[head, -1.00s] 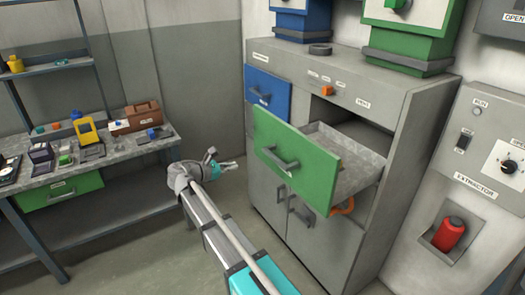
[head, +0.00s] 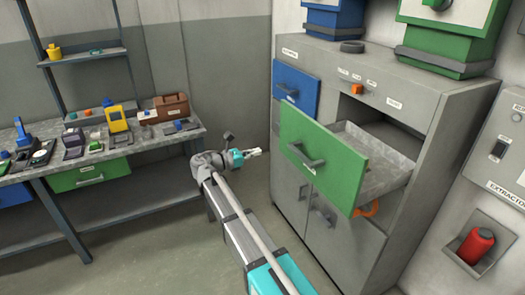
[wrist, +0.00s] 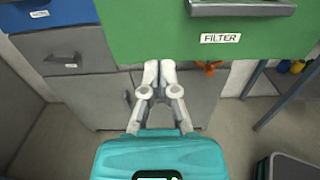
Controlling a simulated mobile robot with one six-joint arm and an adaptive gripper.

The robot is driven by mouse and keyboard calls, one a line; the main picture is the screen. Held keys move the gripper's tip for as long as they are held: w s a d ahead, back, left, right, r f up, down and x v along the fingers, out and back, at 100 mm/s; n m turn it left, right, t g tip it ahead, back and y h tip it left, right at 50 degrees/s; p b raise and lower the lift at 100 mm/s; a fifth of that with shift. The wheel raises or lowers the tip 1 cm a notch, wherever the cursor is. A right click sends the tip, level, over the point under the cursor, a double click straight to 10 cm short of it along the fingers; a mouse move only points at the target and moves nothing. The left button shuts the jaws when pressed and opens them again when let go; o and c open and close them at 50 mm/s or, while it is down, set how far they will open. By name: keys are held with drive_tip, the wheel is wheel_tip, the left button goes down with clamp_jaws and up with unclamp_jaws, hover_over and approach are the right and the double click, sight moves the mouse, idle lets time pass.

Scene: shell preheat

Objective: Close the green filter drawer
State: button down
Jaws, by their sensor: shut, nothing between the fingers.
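The green filter drawer (head: 322,153) is pulled well out of the grey cabinet, and its open tray (head: 378,150) shows behind the green front. In the wrist view the green front (wrist: 150,35) fills the top, with a grey handle (wrist: 243,7) and a FILTER label. My gripper (head: 257,152) is in front of the cabinet, to the left of the drawer in the head view. In the wrist view my gripper (wrist: 159,66) is shut and empty, with its fingertips near the lower edge of the green front. I cannot tell whether they touch it.
A blue drawer (head: 295,90) sits shut left of the green one. An orange item (head: 366,208) shows below the green drawer. A workbench (head: 100,158) with several small devices stands at the left. A red canister (head: 475,246) sits in the right wall panel. Floor between bench and cabinet is clear.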

drive_tip(key=x, duration=1.3)
drive_tip(key=shift+w, duration=0.15)
idle(0.3)
